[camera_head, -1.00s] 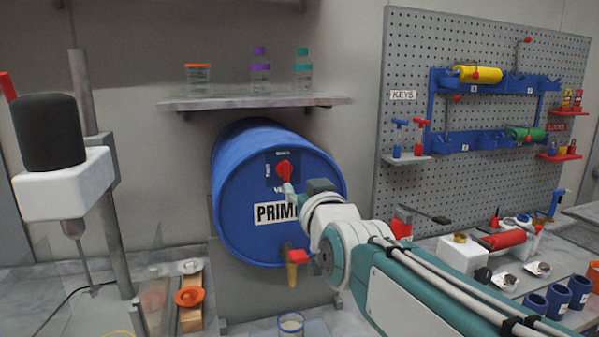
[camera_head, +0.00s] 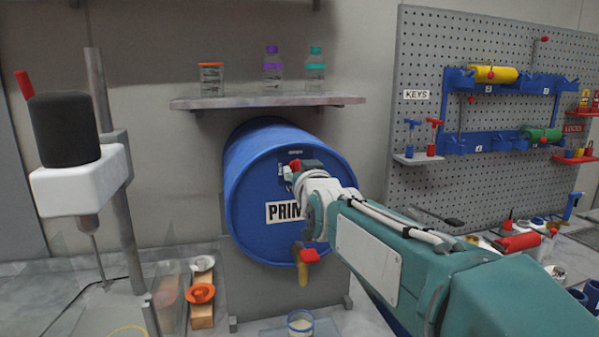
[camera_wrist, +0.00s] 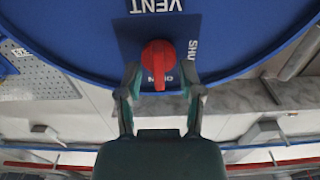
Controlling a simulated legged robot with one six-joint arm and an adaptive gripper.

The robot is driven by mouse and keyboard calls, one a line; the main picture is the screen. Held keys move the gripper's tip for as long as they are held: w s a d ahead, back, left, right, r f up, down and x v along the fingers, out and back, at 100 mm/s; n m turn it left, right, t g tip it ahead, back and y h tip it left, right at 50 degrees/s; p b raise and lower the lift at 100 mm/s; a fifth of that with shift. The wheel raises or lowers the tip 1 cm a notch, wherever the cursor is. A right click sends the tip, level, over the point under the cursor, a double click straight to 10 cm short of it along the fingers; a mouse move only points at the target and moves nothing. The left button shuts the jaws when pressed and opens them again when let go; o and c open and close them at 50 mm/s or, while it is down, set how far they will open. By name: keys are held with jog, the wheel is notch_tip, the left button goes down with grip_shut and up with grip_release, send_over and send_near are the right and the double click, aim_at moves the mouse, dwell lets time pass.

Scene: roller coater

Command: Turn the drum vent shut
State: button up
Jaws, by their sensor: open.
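The blue drum (camera_head: 250,215) lies on its side on a grey stand, its round end facing me and labelled "PRIM…". The red vent knob (camera_head: 312,165) is on the upper part of that end and is partly hidden by my wrist. In the wrist view the vent knob (camera_wrist: 158,58) sits on a dark plate marked VENT, OPEN and SHUT, upside down, with its narrow end at OPEN. My gripper (camera_wrist: 163,78) is open, one finger on each side of the knob's narrow end; I cannot tell whether they touch it. My gripper (camera_head: 293,174) also shows in the head view.
A shelf (camera_head: 265,102) with several jars hangs just above the drum. A tap with a red handle (camera_head: 309,256) is below the vent, over a glass cup (camera_head: 300,323). A stirrer stand (camera_head: 115,190) is at left, a pegboard (camera_head: 425,60) at right.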

grip_shut()
jog(key=shift+n, duration=0.3)
jog(key=shift+s+a+f+n, duration=0.1)
jog(key=shift+f+n, duration=0.1)
jog(key=shift+n, duration=4.15)
jog(key=shift+a+f+n, duration=0.1)
jog(key=shift+f+n, duration=0.05)
jog(key=shift+n, duration=4.2)
jog(key=shift+f, duration=0.1)
grip_release()
jog(key=shift+a, duration=0.1)
